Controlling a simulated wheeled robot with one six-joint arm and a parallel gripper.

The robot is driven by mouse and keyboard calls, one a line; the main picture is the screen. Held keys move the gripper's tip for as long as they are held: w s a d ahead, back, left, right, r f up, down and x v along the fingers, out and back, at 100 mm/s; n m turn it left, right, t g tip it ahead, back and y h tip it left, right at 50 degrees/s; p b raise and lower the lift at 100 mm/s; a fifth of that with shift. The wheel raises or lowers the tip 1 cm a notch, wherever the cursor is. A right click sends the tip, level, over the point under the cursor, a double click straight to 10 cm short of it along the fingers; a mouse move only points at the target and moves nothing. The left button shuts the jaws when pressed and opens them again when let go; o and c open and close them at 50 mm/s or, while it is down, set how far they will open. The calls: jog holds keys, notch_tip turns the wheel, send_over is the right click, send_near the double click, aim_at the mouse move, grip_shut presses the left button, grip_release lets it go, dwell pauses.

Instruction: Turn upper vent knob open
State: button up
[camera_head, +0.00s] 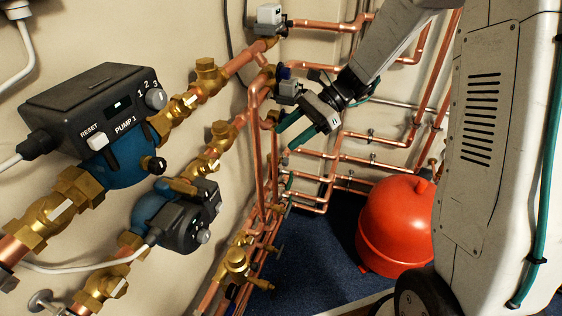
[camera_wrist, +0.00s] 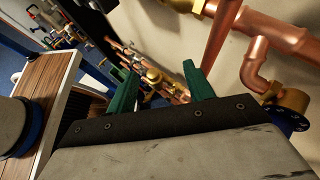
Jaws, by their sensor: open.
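My gripper (camera_head: 284,134) reaches in from the upper right in the head view, with its green fingers next to the vertical copper pipes in the corner. In the wrist view my gripper (camera_wrist: 158,85) has its two green fingers spread apart, with nothing held between them. Small brass fittings (camera_wrist: 155,76) show beyond the gap between the fingers, apart from them. A brass fitting (camera_head: 271,119) is close to the fingertips in the head view, partly hidden. I cannot tell which fitting is the upper vent knob or whether a finger touches it.
Pump 1 (camera_head: 100,105) and a lower pump (camera_head: 185,220) are on the left wall's pipes. A grey-topped valve actuator (camera_head: 289,89) sits close to my gripper. Copper pipes (camera_head: 312,153) line the back wall. A red tank (camera_head: 394,225) stands on the blue floor (camera_head: 318,262).

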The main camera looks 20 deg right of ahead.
jog(key=w+d+f+m+t+y, duration=0.3)
jog(key=w+f+m, duration=0.4)
jog(key=w+f, duration=0.3)
jog(key=m+t, duration=0.9)
jog(key=m, duration=0.5)
send_near(288, 162)
jog(key=x, duration=0.5)
jog(key=shift+a+f, duration=0.15)
jog(key=shift+f, duration=0.05)
jog(key=shift+w+f, duration=0.1)
jog(key=shift+w, duration=0.2)
jog(key=x, duration=0.7)
jog(key=shift+w+a, duration=0.1)
jog(key=shift+w, duration=0.1)
jog(key=c, duration=1)
